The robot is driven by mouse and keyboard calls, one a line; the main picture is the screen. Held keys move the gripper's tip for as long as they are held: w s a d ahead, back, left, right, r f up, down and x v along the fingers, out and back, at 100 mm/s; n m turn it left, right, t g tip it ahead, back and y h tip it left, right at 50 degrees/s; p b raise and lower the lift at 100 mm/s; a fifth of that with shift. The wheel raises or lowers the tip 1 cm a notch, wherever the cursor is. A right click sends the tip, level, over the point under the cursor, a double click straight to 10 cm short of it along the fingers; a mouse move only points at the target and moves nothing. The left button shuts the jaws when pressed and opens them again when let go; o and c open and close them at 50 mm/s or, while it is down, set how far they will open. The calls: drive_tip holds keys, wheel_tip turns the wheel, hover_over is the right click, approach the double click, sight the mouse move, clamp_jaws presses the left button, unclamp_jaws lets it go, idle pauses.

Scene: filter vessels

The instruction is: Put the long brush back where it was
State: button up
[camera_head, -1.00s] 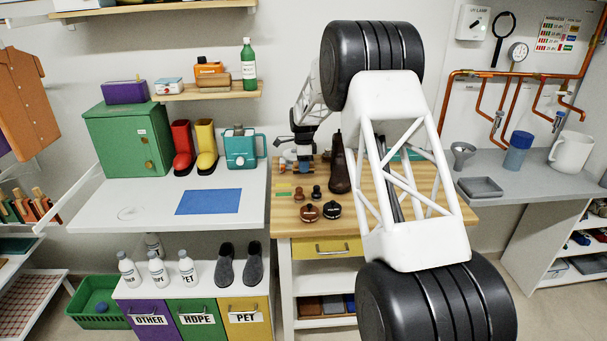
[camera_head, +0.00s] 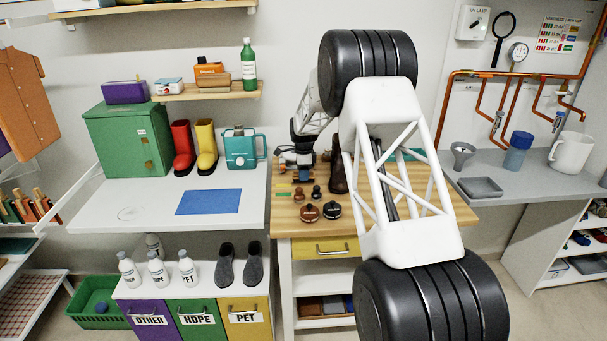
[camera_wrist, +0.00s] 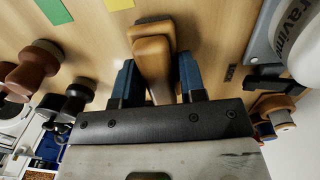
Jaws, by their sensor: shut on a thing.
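My gripper (camera_wrist: 159,72) has blue fingers, shut on a tan-brown wooden piece (camera_wrist: 152,48) that looks like part of the long brush. The rest of it, including any bristles, is hidden by the fingers and the gripper body. In the head view my gripper (camera_head: 298,172) is low over the left back part of the wooden bench (camera_head: 400,218). The held piece is too small to make out there. I cannot tell whether it touches the bench.
Brown and black knobbed tools (camera_head: 310,212) stand just in front of my gripper. A dark brown boot-shaped thing (camera_head: 338,175) stands to its right, partly behind my arm. Green (camera_wrist: 53,10) and yellow patches lie on the bench. A grey-white table with a blue mat (camera_head: 208,202) is left.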

drive_tip(key=shift+f, duration=0.1)
drive_tip(key=o, duration=0.9)
wheel_tip(320, 180, up, 12)
drive_tip(key=shift+w, duration=0.3)
idle(0.8)
